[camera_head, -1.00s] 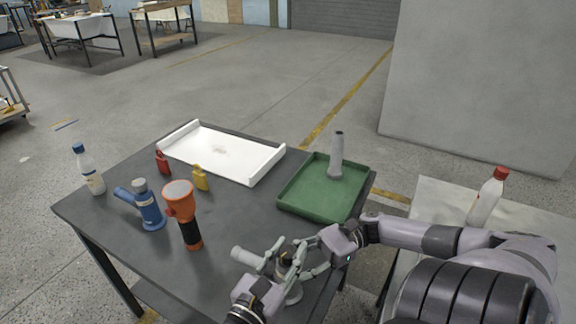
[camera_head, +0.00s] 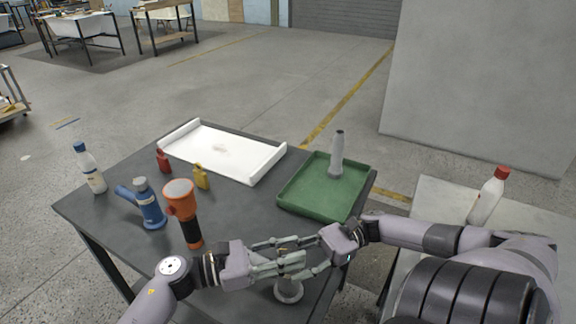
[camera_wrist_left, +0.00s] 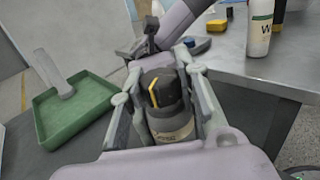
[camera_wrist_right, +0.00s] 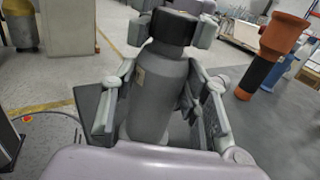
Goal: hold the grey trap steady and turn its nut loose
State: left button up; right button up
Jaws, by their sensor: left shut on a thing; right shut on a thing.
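The grey trap stands upright near the table's front edge. In the head view its round foot (camera_head: 289,291) shows, but my grippers hide most of the rest. The right wrist view shows its grey body (camera_wrist_right: 158,92) and its dark nut (camera_wrist_right: 173,30) on top. In the left wrist view the dark nut (camera_wrist_left: 161,88) carries a yellow mark. My left gripper (camera_head: 291,259) comes in from the left and is shut on the nut. My right gripper (camera_wrist_right: 160,72) is shut on the body below it, with a finger on each side.
An orange-black flashlight (camera_head: 187,215), a blue torch-like tool (camera_head: 148,205), red (camera_head: 163,161) and yellow (camera_head: 202,178) padlocks and a white bottle (camera_head: 91,172) stand left. Behind are a white tray (camera_head: 262,172) and a green tray (camera_head: 300,207) holding a grey upright piece (camera_head: 337,155).

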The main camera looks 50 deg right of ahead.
pick_arm(q)
jog(key=shift+s+m+g+y, duration=0.15)
jog(key=shift+m+g+y, duration=0.25)
jog(key=shift+g, duration=0.1)
jog(key=o, duration=1.2)
jog(key=shift+a, duration=0.1)
jog(key=v, duration=1.2)
